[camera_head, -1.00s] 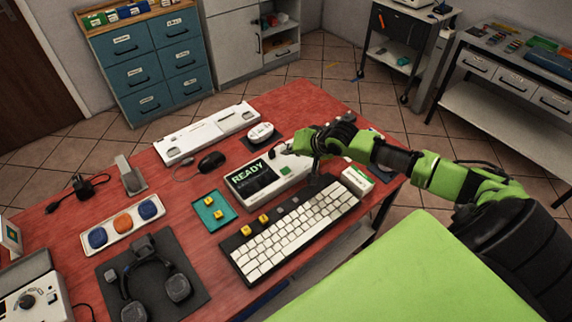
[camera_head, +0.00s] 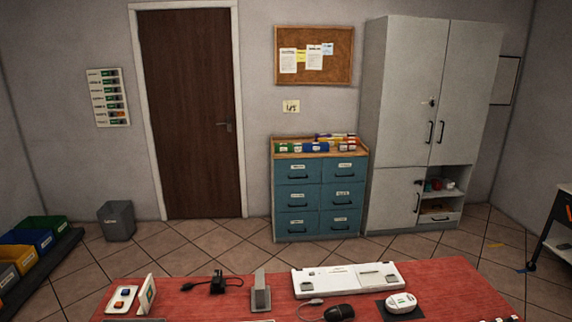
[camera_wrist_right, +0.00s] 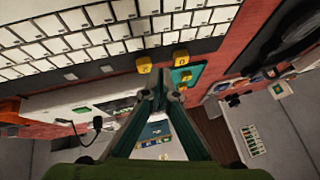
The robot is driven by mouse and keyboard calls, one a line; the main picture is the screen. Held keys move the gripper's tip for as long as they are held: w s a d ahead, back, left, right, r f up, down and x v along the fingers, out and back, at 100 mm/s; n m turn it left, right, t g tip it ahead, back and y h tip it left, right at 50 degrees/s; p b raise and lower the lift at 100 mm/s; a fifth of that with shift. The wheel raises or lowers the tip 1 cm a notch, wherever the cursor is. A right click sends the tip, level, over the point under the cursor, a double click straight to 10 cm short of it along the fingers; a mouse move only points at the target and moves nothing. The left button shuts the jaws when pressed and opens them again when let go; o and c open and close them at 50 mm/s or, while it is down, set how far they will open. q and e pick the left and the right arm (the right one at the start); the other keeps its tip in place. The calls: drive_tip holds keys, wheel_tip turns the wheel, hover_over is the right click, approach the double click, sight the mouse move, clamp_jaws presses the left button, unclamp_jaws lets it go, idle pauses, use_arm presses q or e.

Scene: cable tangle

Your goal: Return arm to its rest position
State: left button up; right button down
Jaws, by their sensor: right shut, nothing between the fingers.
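My right gripper (camera_wrist_right: 168,92) shows only in the right wrist view. Its two fingers meet at the tips with nothing between them. The white keyboard (camera_wrist_right: 90,45) runs across the top left of that view, on the far side of the fingertips in the picture. Yellow keycaps (camera_wrist_right: 181,58) and the teal tray (camera_wrist_right: 188,76) lie near the fingertips in the picture; I see no contact. My arms are out of the head view, and my left gripper shows in neither view.
In the head view the red desk (camera_head: 235,298) fills the bottom edge, with a white bar-shaped device (camera_head: 347,279), a black mouse (camera_head: 339,312) and a white mouse (camera_head: 401,302) on it. Blue drawers (camera_head: 320,195), a grey cabinet (camera_head: 408,120) and a door (camera_head: 190,110) stand behind. Tiled floor lies between.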

drive_tip(key=s+a, duration=0.1)
drive_tip(key=s, duration=0.2)
drive_tip(key=s+a+r+n, duration=0.1)
drive_tip(key=s, duration=0.2)
drive_tip(key=s+a+n+g, duration=0.1)
drive_tip(key=s, duration=0.3)
drive_tip(key=shift+a+r+h, duration=0.2)
drive_tip(key=shift+a+h, duration=0.05)
drive_tip(key=shift+h, duration=0.05)
drive_tip(key=s+d+r+g+h, duration=0.2)
drive_tip(key=s+d, duration=0.1)
drive_tip(key=s, duration=0.6)
wheel_tip(320, 180, down, 28)
drive_tip(key=s+n+g+b, duration=0.1)
drive_tip(key=s+b, duration=0.1)
drive_tip(key=b, duration=0.1)
drive_tip(key=s+d+f+g+b, duration=0.1)
drive_tip(key=s+d+f+b, duration=0.1)
drive_tip(key=s+f, duration=1.5)
wheel_tip(320, 180, down, 3)
drive_tip(key=shift+d+r, duration=0.2)
drive_tip(key=shift+d, duration=0.15)
